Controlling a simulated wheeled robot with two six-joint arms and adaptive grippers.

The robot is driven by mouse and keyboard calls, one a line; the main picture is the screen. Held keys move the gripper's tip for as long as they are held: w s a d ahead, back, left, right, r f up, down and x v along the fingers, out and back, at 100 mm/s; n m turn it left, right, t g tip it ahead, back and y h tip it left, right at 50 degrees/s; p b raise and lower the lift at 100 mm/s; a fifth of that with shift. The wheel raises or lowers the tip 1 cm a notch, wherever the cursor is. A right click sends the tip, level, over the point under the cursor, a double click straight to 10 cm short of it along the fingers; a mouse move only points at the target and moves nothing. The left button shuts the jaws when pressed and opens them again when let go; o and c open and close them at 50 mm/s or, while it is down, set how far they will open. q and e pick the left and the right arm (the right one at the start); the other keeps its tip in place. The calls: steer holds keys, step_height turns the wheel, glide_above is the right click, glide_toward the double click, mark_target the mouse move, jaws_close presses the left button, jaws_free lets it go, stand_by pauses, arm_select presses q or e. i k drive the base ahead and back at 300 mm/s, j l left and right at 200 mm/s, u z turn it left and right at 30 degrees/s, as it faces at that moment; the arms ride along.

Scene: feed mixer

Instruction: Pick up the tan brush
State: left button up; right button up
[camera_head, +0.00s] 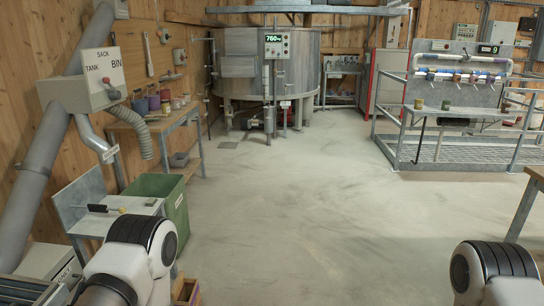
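I cannot make out a tan brush for certain. A long pale tool (148,54) hangs upright on the wooden wall at the left, too small to identify. A black-handled tool (97,208) with a yellowish end lies on the grey metal stand (92,226) at the lower left. Only rounded black and white arm parts of mine show at the bottom left and bottom right. Both of my grippers are out of view.
A green bin (160,187) stands beside the metal stand. A wooden bench (178,119) with several pots runs along the left wall. A large metal tank (245,70) stands at the back, and a railed platform (455,150) at the right. The middle floor is clear.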

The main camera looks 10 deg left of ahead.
mark_target(147, 117)
steer(key=i+j, duration=0.1)
steer(key=i, duration=2.1)
steer(key=i+j+u, duration=0.1)
steer(key=i+u, duration=0.3)
steer(key=i+l+u, duration=0.1)
steer(key=i+u, duration=0.3)
steer(key=i+l+u, duration=0.35)
steer(key=i, duration=0.2)
steer(key=i+u, duration=0.5)
steer(key=i+l+z, duration=0.3)
steer(key=l, duration=0.2)
steer(key=i+l+z, duration=0.65)
steer(key=i, duration=0.25)
steer(key=i+l+z, duration=0.15)
steer(key=i+z, duration=0.5)
steer(key=i, duration=0.25)
